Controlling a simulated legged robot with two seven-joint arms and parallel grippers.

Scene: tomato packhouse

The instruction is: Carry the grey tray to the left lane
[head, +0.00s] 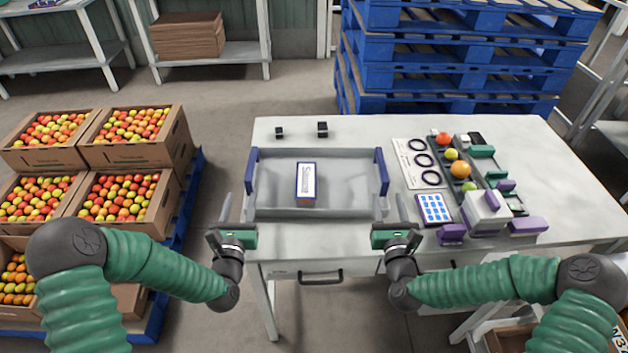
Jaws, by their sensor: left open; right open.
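The grey tray (340,188) lies on the white table, with a raised blue handle at its left end and another at its right end. A small white and blue box (306,183) sits inside the tray, near its middle. My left gripper (222,222) is open and empty, in front of and left of the tray's left handle. My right gripper (402,222) is open and empty, just in front of the tray's right handle. Neither gripper holds the tray. No marked left lane can be made out.
On the table (575,205), right of the tray, are a board with black rings (423,160), a blue-white keypad (434,208), a purple-grey device (487,212) and several fruits. Two small black blocks (322,129) lie behind the tray. Tomato boxes (140,155) stand on a pallet at left.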

